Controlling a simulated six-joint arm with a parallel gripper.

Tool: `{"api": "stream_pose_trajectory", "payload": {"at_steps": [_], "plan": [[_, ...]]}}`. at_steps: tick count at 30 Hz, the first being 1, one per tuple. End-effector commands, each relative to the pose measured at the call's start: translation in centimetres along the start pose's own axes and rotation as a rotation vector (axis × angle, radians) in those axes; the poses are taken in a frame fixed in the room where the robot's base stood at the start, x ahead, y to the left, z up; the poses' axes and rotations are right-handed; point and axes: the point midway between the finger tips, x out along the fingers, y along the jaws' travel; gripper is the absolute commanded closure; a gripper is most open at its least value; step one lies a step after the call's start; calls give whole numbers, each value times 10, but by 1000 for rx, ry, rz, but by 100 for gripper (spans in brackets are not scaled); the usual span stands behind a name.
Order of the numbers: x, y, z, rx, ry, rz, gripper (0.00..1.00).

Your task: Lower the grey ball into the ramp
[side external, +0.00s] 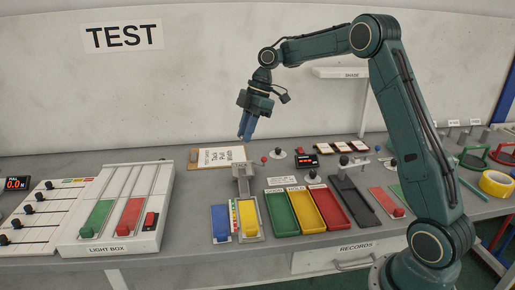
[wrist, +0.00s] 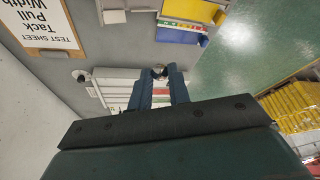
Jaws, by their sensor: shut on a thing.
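My gripper (side external: 243,136) hangs above the bench with its blue fingers pointing down. It is shut on the grey ball (wrist: 159,71), which shows as a small dark round thing between the fingertips (wrist: 160,82) in the wrist view. The ball is too small to make out in the side view. The grey ramp (side external: 242,172) stands on the bench below the gripper, behind a yellow block (side external: 249,228) and a coloured scale strip. In the wrist view the ramp (wrist: 116,16) is at the top, apart from the fingers.
A clipboard with a test sheet (side external: 217,156) lies behind the ramp. The white light box (side external: 118,215) is on the left. A blue block (side external: 221,222) and green, yellow and red trays (side external: 304,208) flank the ramp's front. The air around my gripper is clear.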

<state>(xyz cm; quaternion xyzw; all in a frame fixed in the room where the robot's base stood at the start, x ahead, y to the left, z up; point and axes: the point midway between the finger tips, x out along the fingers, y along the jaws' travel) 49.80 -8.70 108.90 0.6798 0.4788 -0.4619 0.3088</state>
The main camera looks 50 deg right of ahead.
Motion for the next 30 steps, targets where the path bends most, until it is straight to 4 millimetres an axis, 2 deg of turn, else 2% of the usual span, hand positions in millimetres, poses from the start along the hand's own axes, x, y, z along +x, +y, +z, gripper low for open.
{"api": "stream_pose_trajectory", "payload": {"at_steps": [6,18,30], "plan": [[15,22,19,1,0,-1,100],[44,53,48,0,0,-1,100],[54,64,59,0,0,1,100]]}}
